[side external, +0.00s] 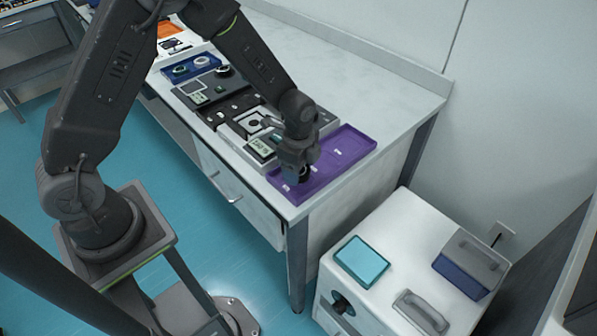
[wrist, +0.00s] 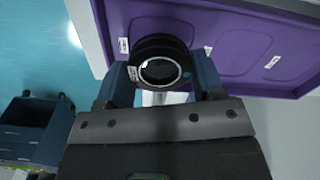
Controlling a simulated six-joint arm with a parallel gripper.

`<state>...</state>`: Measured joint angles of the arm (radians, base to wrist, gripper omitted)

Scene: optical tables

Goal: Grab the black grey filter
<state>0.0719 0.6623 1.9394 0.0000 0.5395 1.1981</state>
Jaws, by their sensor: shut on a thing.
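The black grey filter (wrist: 160,62), a round dark ring with a glassy centre, sits between the two fingers of my gripper (wrist: 162,85) in the wrist view. My gripper is shut on it. In the side external view my gripper (side external: 299,172) points down at the left part of the purple tray (side external: 340,160), close to its front edge. The purple tray also shows behind the filter in the wrist view (wrist: 240,40). I cannot tell whether the filter touches the tray floor. In the side view the filter is mostly hidden by the gripper.
A grey instrument with a small display (side external: 260,148) stands left of the tray. A blue tray (side external: 190,68) with round parts lies farther back. The bench (side external: 390,95) is clear behind the purple tray. A white cabinet (side external: 400,250) stands on the floor to the right.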

